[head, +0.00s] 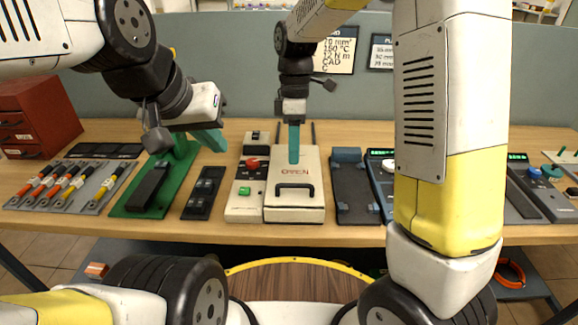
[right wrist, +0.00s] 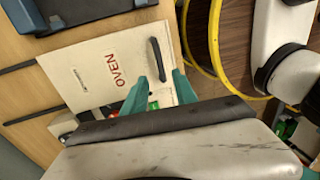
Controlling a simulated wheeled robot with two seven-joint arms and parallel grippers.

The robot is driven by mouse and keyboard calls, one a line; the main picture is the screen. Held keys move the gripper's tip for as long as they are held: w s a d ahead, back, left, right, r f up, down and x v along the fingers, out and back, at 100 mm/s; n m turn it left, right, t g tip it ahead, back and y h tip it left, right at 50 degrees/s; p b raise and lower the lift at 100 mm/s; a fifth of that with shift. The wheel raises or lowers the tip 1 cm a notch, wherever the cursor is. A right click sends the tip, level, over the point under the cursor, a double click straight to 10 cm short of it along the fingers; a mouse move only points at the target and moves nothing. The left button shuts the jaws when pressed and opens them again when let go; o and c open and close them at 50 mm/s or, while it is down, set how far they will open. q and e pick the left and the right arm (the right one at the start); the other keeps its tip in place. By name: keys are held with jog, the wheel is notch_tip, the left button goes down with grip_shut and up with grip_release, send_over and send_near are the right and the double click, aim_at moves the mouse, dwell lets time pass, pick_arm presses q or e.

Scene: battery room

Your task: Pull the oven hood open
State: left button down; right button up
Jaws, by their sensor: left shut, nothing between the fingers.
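The oven (head: 292,214) is a pale box on the bench with the word OVEN on its flat top. Its hood looks closed. A dark bar handle (head: 294,187) is at the front of the hood; it also shows in the right wrist view (right wrist: 157,58). My right gripper (head: 294,160) hangs over the hood, fingers pointing down. In the right wrist view its teal fingers (right wrist: 160,76) are apart, with the handle's end appearing between their tips. Contact cannot be told. My left gripper (head: 218,146) is shut and empty, left of the oven above the green stand.
A control box with a red knob (head: 253,163) and green button stands against the oven's left side. A green stand (head: 180,165) and a cable tray (head: 75,185) are further left. A dark pad (head: 353,190) lies to the right. The bench front edge is close.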

jog(key=f, duration=0.2)
jog(key=s+f, duration=0.1)
jog(key=f, duration=0.4)
jog(key=shift+s+f, duration=0.25)
grip_shut()
dwell(1.1)
